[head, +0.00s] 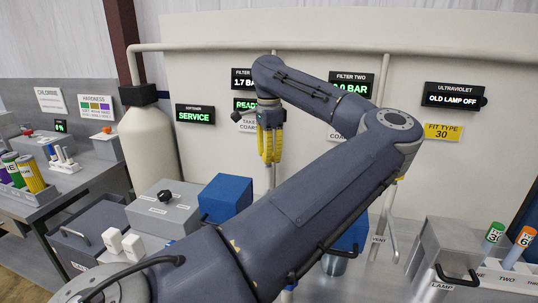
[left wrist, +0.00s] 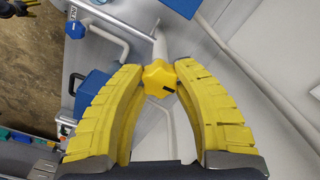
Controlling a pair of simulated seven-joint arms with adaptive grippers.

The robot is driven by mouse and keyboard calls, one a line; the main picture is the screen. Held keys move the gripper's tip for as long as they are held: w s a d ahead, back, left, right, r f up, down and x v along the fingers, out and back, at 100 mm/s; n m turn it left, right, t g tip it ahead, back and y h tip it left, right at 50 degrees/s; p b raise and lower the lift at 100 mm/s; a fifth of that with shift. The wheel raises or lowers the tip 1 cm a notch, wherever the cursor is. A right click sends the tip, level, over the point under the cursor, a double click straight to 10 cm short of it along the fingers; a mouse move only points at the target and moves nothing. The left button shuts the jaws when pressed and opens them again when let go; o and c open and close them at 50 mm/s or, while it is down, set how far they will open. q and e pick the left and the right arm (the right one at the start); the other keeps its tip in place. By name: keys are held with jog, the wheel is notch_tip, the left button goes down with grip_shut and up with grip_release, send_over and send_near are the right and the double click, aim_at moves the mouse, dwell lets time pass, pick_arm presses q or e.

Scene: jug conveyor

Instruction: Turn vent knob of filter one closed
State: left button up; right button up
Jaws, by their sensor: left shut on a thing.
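The vent knob (left wrist: 158,78), a yellow star-shaped knob with a dark mark, sits on a pale pipe in the left wrist view. My left gripper (left wrist: 159,80) has its two yellow ribbed fingers shut on it at the fingertips. In the head view my left gripper (head: 270,148) points down before the wall panel, and the knob cannot be made out there. A left filter display (head: 241,83) reading 1.7 is partly covered by my arm. A small yellow and dark shape at the top left of the left wrist view may be my right gripper; its state is unclear.
A blue box (head: 226,197) and a grey box with a black knob (head: 165,196) stand left of my arm. A cream tank (head: 150,150) is further left. A grey lamp box (head: 445,255) and marker-like tubes (head: 522,240) are at right. Pale pipes run along the wall panel.

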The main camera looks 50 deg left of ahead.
pick_arm(q)
jog(key=shift+m, duration=0.3)
jog(key=o, duration=1.3)
notch_tip(320, 180, up, 12)
jog(key=shift+a, duration=0.1)
dwell(0.4)
